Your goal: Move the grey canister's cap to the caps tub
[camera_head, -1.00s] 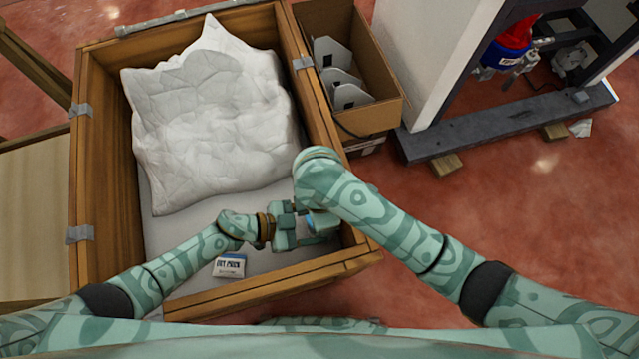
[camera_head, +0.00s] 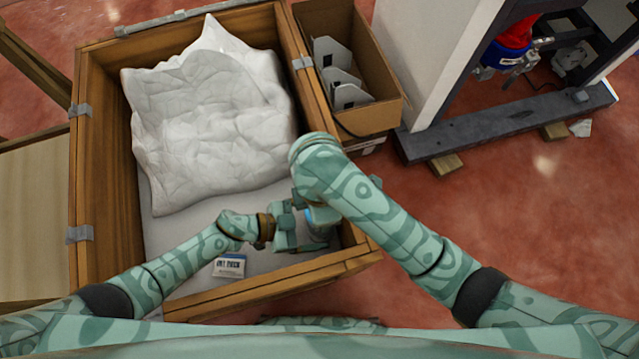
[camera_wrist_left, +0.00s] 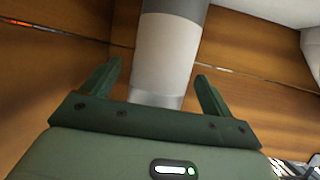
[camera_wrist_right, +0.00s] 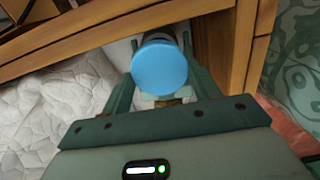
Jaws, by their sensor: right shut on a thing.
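The blue cap (camera_wrist_right: 160,66) sits between the fingers of my right gripper (camera_wrist_right: 160,85), which is shut on it. The grey canister (camera_wrist_left: 165,55), pale with a darker grey band, stands between the spread fingers of my left gripper (camera_wrist_left: 155,85), with gaps at both sides. In the head view my left gripper (camera_head: 294,228) is low in the wooden crate's near right corner; my right arm hides most of the canister and the right gripper. A bit of blue (camera_head: 320,214) shows there. I cannot tell whether the cap still touches the canister. No caps tub is recognisable.
The wooden crate (camera_head: 260,292) surrounds both grippers with close walls. A white quilted sheet (camera_head: 215,120) fills its far part. A small labelled box (camera_head: 230,266) lies near the front wall. A cardboard box (camera_head: 378,118) with grey plates stands outside, right.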

